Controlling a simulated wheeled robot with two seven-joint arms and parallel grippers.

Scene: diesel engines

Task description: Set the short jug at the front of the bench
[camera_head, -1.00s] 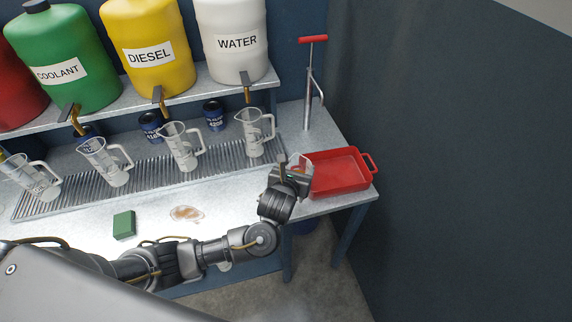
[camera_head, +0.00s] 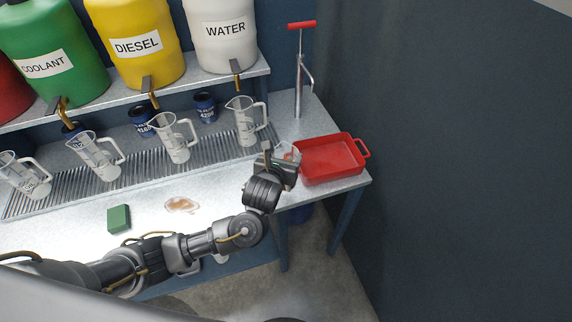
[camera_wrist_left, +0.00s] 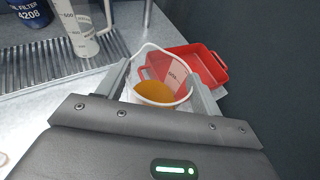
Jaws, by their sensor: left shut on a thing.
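My left gripper (camera_head: 280,166) is shut on a short clear jug (camera_head: 289,153), just left of the red tray near the bench's front right. In the left wrist view the short jug (camera_wrist_left: 155,92) sits between the two fingers, with a pale rim, scale marks and amber liquid inside. In the head view the gripper hides most of it. I cannot tell whether its base touches the bench (camera_head: 225,187). My right gripper is not in view.
Several tall clear jugs stand on the drip grate (camera_head: 130,172) below the labelled drums. The red tray (camera_head: 333,172) and a hand pump (camera_head: 299,85) are at the right. A green block (camera_head: 118,219) and a brown spill (camera_head: 182,205) lie on the front strip.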

